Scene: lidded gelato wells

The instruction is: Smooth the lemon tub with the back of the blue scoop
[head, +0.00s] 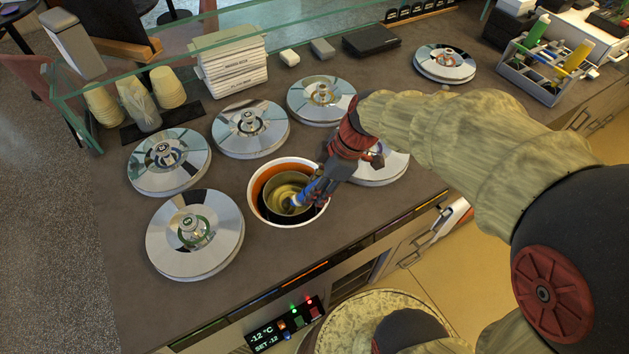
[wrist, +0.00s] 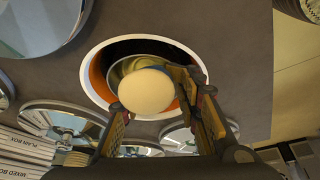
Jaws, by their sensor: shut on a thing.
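My gripper (head: 316,187) is shut on the blue scoop (head: 301,195), which slants down into the one open well (head: 253,206). The well has a white rim and an orange inner wall. Inside it sits a round metal tub with pale yellow content (head: 287,190), taken as the lemon tub. The scoop's head is low in the tub; whether it touches the content I cannot tell. In the wrist view, a pale round shape (wrist: 145,92) sits between my gripper's fingers (wrist: 158,108) and covers much of the tub. The blue handle does not show there.
Shiny lids (head: 194,234) with knobs surround the open well, one partly behind my arm. Another lid (head: 444,63) lies at the back right. A caddy (head: 541,75) holds green and yellow-handled tools. Paper cups (head: 168,87), stacked boxes (head: 231,66) and a glass guard (head: 200,47) stand at the back.

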